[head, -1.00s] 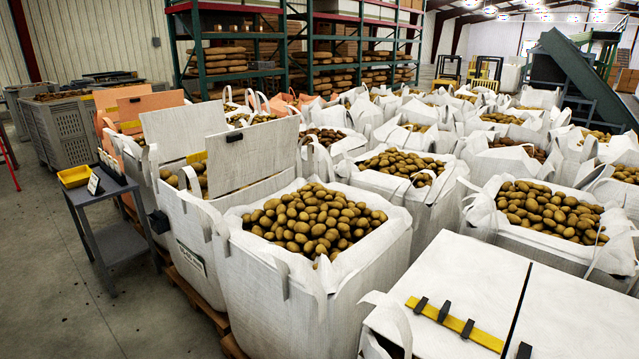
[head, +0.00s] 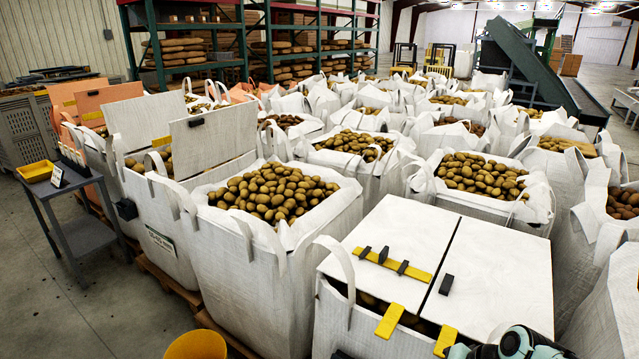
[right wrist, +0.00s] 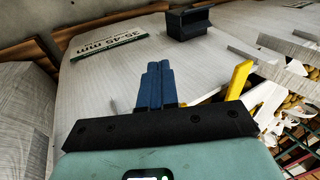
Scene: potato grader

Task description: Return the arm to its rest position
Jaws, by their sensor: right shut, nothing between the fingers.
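My right gripper (right wrist: 158,85) shows in the right wrist view as two blue fingers pressed together with nothing between them. It is in front of a white bag (right wrist: 110,80) with a "35-45 mm" label (right wrist: 107,46); I cannot tell whether it touches the bag. A teal part of my arm shows at the bottom right of the head view, beside the front bag with white lid panels (head: 395,240). My left gripper is not in view.
Open white bags of potatoes (head: 275,245) stand close together across the floor. A grey cart (head: 85,235) with a yellow tray (head: 36,171) stands at the left. A yellow round container (head: 196,346) is at the bottom edge. Free floor (head: 50,315) lies at the left.

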